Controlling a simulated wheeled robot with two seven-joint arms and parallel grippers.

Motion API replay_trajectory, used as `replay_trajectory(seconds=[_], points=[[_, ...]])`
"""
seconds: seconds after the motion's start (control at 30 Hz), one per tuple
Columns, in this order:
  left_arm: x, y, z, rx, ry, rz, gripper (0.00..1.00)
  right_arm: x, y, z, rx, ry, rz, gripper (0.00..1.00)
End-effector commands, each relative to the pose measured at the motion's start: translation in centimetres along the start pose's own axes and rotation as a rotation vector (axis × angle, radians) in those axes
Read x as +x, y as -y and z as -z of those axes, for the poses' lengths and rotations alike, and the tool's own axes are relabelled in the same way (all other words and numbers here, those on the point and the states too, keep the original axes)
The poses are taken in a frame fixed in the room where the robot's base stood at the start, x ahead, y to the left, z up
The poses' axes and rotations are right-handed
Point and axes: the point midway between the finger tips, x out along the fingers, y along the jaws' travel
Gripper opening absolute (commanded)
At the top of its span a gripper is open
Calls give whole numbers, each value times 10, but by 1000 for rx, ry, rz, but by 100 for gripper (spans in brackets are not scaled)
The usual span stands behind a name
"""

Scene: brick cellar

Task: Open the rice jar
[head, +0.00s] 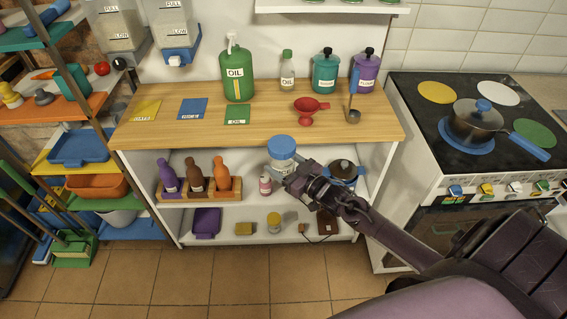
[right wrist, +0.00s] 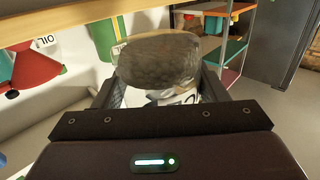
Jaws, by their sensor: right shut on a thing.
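A clear jar (head: 283,165) with a blue lid (head: 282,145) is held upright in front of the worktop's front edge. The lid is on it. My right gripper (head: 292,179) is shut around the jar's body, below the lid. In the right wrist view the gripper (right wrist: 172,98) has its fingers on either side of the jar, whose mottled grey-brown end (right wrist: 158,60) faces the camera. Part of a white label with dark marks shows there, too covered to read. My left gripper is not in view.
The wooden worktop (head: 185,134) bears a green oil container (head: 236,75), a red funnel (head: 309,106), coloured cards, and teal (head: 325,72) and purple (head: 367,75) canisters. Bottles (head: 196,176) stand on the shelf below. A pan (head: 475,122) sits on the stove at right. The worktop's front left is clear.

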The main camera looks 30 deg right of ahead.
Motion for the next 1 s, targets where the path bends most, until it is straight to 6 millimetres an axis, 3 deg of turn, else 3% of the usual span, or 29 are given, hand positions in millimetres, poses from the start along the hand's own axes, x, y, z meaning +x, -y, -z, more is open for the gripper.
replay_trajectory(seconds=[0.13,0.17,0.47,0.8,0.87,1.0], points=[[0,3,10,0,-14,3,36,0,0,1,0,-1,0,42],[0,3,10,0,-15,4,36,0,0,0,0,-1,0,65],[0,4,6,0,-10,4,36,0,0,0,0,-1,0,26],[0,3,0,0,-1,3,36,-1,4,1,0,-1,0,25],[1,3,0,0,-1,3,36,-4,11,1,1,-1,0,25],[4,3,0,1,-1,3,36,-16,44,9,4,-1,-9,25]])
